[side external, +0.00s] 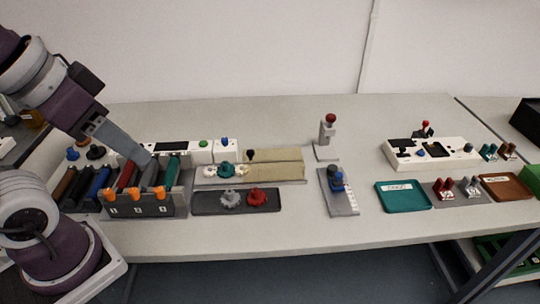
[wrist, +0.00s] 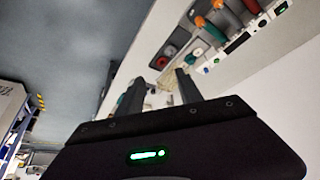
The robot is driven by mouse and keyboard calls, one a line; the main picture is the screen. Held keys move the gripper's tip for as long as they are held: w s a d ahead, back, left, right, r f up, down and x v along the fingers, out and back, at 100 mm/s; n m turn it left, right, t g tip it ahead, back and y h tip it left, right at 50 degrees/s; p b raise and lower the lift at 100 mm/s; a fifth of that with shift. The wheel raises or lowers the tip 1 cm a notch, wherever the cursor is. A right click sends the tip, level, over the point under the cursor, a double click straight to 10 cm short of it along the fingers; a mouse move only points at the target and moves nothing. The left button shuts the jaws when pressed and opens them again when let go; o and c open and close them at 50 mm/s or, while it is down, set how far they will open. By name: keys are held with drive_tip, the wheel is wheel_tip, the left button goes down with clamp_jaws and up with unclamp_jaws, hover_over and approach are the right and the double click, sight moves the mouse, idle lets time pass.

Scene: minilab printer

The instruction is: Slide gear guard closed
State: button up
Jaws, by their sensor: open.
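The gear guard (side external: 278,165) is a tan, box-like cover with a black knob (side external: 250,155) near its left end. It sits at the right part of a pale gear base, beside teal gears (side external: 232,170) that show uncovered to its left. My gripper (side external: 148,162) is at the left, over the rack of coloured cylinders and well left of the guard and knob. It is open. In the wrist view its two dark fingers (wrist: 159,76) stand apart; the guard cannot be made out clearly there.
A dark tray with a grey gear (side external: 230,199) and a red gear (side external: 257,198) lies in front of the gear base. The rack (side external: 145,205) with orange clips stands at left. The table behind the guard is clear.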

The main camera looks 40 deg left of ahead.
drive_tip(key=w+r+g, duration=0.2)
drive_tip(key=w, duration=0.8)
drive_tip(key=g, duration=0.3)
hover_over(250, 151)
drive_tip(key=s, duration=0.1)
wheel_tip(250, 151, down, 16)
drive_tip(key=f, duration=0.5)
drive_tip(key=w+f, duration=0.1)
drive_tip(key=f, duration=0.2)
drive_tip(key=shift+f, duration=0.25)
drive_tip(key=shift+d+f, duration=0.1)
drive_tip(key=shift+f, duration=0.3)
clamp_jaws()
drive_tip(key=shift+r, duration=0.1)
